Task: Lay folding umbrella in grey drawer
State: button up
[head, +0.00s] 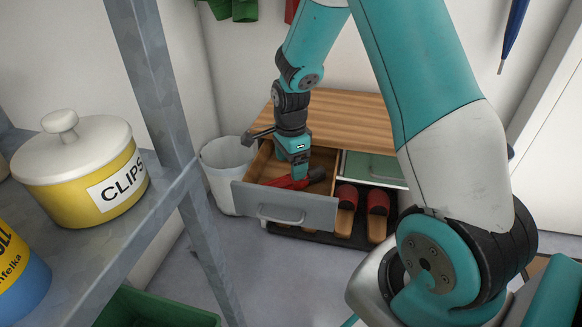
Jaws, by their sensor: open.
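The grey drawer (270,206) is pulled out of a low wood-topped cabinet. A red folding umbrella (283,184) with a dark handle lies inside it, towards the front. My gripper (299,174) points down into the drawer, right at the umbrella. Its jaws are open, though the fingertips are small and partly hidden, and I cannot tell whether they still touch the umbrella. The drawer's front panel hides part of its floor.
A white bin (220,190) stands left of the grey drawer. A metal shelf (85,262) holds a yellow clips jar (75,192) in the left foreground.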

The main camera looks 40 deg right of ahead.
notch_tip(320, 180, up, 6)
jog(key=shift+f+p, duration=0.15)
jog(key=shift+p, duration=1.05)
